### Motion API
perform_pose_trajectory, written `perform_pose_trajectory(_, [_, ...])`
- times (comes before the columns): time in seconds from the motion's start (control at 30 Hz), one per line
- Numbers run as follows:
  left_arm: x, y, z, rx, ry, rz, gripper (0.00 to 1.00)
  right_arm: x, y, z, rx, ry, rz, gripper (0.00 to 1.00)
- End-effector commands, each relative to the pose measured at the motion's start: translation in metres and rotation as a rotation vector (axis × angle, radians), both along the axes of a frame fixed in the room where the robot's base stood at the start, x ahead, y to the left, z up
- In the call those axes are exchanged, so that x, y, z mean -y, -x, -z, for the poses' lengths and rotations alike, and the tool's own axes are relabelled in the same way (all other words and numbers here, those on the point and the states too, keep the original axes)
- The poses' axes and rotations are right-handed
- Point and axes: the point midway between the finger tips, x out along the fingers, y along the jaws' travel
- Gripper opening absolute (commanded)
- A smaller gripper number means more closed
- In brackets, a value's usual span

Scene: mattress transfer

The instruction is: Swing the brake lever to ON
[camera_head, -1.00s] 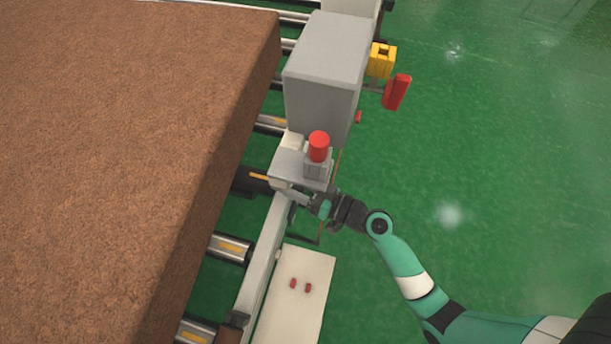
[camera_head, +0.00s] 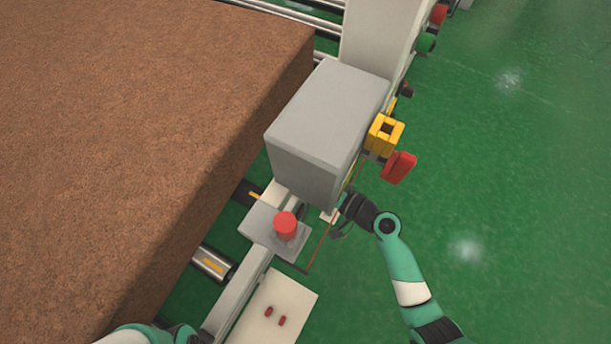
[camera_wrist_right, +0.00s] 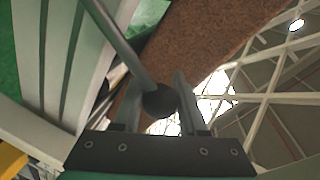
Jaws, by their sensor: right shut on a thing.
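The brake lever shows in the right wrist view as a grey rod ending in a dark ball knob (camera_wrist_right: 160,101). The knob sits between the two fingers of my right gripper (camera_wrist_right: 156,92), which is shut on it. In the head view my right gripper (camera_head: 343,207) is just beside the lower right corner of the grey box (camera_head: 325,125); the lever cannot be made out there. No ON marking is readable. My left arm shows only at the bottom left edge, with a dark wrist part (camera_head: 183,333); its fingers cannot be made out.
A red button (camera_head: 285,224) stands on a grey bracket below the box. A yellow block (camera_head: 384,134) and a red handle (camera_head: 398,167) stick out to its right. A brown mattress (camera_head: 140,130) fills the left. Green floor at right is clear.

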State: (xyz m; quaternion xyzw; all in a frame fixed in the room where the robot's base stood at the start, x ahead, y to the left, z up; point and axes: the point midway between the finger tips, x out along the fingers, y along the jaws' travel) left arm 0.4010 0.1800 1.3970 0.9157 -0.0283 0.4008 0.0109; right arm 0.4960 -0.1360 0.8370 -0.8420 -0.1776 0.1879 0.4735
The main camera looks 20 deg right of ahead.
Motion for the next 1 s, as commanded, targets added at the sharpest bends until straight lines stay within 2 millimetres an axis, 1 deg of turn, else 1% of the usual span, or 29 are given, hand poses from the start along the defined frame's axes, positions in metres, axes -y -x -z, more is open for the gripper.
perform_pose_trajectory(0.4, [0.0, 0.0001, 0.0005, 0.0, 0.0, 0.0, 0.5, 0.0017, -0.0001, 0.0037, -0.011, -0.006, 0.003, 0.0])
perform_pose_trajectory(0.43, [0.0, 0.0001, 0.0006, 0.0, 0.0, 0.0, 0.5, 0.0018, 0.0, 0.0039, -0.011, -0.006, 0.003, 0.45])
perform_pose_trajectory(0.57, [0.0, 0.0, 0.0006, 0.0, 0.0, 0.0, 0.5, 0.0015, 0.0, 0.0037, -0.01, -0.006, 0.003, 0.68])
perform_pose_trajectory(0.6, [0.0, 0.0, 0.0006, 0.0, 0.0, 0.0, 0.5, 0.0014, 0.0001, 0.0035, -0.01, -0.006, 0.003, 0.71])
perform_pose_trajectory(1.0, [0.0, 0.0, 0.0001, 0.0, 0.0, 0.0, 0.5, 0.0013, 0.0003, 0.002, -0.007, -0.006, 0.001, 0.71])
